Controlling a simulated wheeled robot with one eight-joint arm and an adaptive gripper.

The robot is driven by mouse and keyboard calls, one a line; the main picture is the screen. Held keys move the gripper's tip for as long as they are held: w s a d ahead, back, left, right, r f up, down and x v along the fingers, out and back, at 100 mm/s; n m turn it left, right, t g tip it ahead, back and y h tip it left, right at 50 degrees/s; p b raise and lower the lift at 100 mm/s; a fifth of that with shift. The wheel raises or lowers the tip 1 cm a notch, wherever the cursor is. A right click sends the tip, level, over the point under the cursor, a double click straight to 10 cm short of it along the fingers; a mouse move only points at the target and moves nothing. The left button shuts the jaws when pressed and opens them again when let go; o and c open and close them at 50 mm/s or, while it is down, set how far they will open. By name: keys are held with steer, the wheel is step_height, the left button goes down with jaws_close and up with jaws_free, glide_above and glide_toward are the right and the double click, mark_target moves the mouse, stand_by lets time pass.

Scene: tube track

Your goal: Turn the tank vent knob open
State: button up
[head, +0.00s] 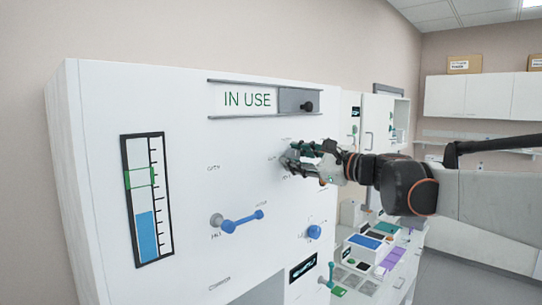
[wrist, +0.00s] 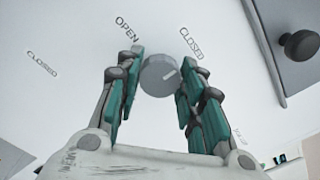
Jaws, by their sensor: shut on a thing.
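The tank vent knob (wrist: 158,78) is a round grey knob on the white panel, with OPEN printed to its upper left and CLOSED to its upper right in the wrist view. A pale mark on its face points to the upper right, toward CLOSED. My gripper (wrist: 162,62) has its green-padded fingers on either side of the knob and is shut on it. In the head view my gripper (head: 288,160) reaches the panel from the right and hides the knob.
The white cabinet (head: 90,160) carries a gauge with blue fill (head: 146,235), a blue lever (head: 240,222), a blue knob (head: 314,232) and an IN USE sign (head: 248,99) with a dark slider knob (wrist: 299,45). A bench with coloured trays (head: 365,242) lies at right.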

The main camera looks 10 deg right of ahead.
steer(key=shift+n, duration=0.4)
steer(key=shift+f+n+b, duration=0.1)
steer(key=shift+n+b, duration=0.8)
steer(key=shift+n, duration=7.7)
steer(key=o, duration=1.1)
